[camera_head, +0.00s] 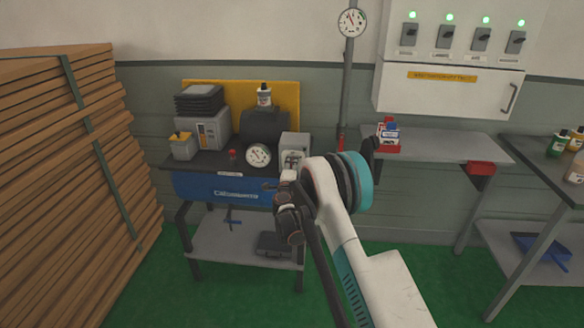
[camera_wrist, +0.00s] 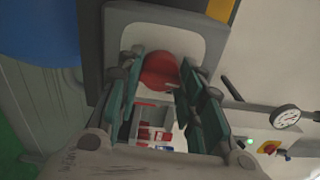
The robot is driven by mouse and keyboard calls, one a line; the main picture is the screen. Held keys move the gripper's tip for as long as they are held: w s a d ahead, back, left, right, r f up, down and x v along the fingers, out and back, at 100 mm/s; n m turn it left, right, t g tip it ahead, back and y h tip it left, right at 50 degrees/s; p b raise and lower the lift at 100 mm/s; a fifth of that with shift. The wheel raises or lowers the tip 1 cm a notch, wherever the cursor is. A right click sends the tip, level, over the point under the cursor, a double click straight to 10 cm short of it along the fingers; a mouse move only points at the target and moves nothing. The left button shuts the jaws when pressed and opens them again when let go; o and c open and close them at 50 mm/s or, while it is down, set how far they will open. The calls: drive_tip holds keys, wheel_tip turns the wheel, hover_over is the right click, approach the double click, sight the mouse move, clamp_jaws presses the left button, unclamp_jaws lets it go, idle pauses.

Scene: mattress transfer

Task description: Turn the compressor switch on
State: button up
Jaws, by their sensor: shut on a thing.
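The compressor is the blue unit (camera_head: 225,192) with a dark motor and a gauge on top, at the left of the head view. A grey switch box (camera_head: 295,141) stands at its right end. In the wrist view, the box's grey face (camera_wrist: 195,38) carries a round red switch knob (camera_wrist: 160,68). My gripper (camera_wrist: 160,84) is shut on the red knob, with a dark green finger on either side of it. In the head view, my gripper (camera_head: 278,187) is in front of the box, and my arm and fingers hide the contact there.
A wood stack (camera_head: 60,150) fills the left side. A grey shelf (camera_head: 450,146) with a small red-and-white item (camera_head: 388,137) is to the right. A white electrical panel (camera_head: 425,95) with several green-lit switches is on the wall. Green floor is open in front.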

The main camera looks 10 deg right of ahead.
drive_tip(key=m+b, duration=0.3)
drive_tip(key=m, duration=0.8)
drive_tip(key=shift+m, duration=0.3)
idle(0.4)
drive_tip(key=o, duration=1.1)
drive_tip(key=shift+c, duration=0.2)
drive_tip(key=v, duration=1.2)
